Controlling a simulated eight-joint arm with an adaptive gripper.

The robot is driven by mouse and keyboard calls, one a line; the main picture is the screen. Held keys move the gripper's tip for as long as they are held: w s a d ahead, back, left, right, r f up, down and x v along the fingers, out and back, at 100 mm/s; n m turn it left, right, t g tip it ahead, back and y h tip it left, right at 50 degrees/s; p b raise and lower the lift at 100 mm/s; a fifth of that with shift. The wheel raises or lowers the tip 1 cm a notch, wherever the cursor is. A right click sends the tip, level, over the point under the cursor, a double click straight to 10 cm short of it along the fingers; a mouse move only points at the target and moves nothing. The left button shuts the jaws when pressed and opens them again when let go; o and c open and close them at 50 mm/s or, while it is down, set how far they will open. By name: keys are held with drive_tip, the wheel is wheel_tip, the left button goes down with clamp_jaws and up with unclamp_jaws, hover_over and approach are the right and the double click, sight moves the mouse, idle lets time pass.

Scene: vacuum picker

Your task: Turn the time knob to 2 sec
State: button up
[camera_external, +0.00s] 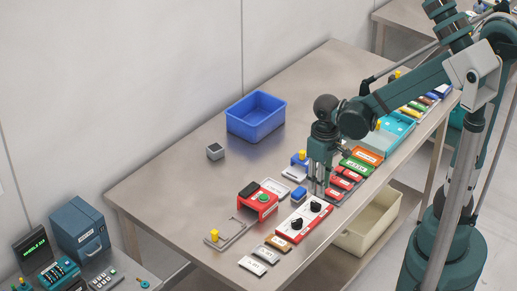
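A red-and-white panel (305,221) with two black knobs lies near the front edge of the table. One knob (316,206) is at the panel's far end and the other knob (296,224) is nearer. The labels are too small to read, so I cannot tell which is the time knob or where either points. My gripper (318,191) points down, just above and behind the far knob in the picture. I cannot tell whether it touches the panel. Its fingers are too small and dark to show whether they are open or shut.
A red box with a green button (264,197) stands left of the panel. Red labelled blocks (341,183) line the right side.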

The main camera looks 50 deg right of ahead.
drive_tip(key=shift+r, duration=2.05)
drive_tip(key=s+d+r+t, duration=0.3)
drive_tip(key=d+r+t, duration=0.4)
drive_tip(key=d+r, duration=0.2)
drive_tip(key=shift+s+r, duration=0.3)
drive_tip(key=shift+r, duration=0.4)
idle(1.4)
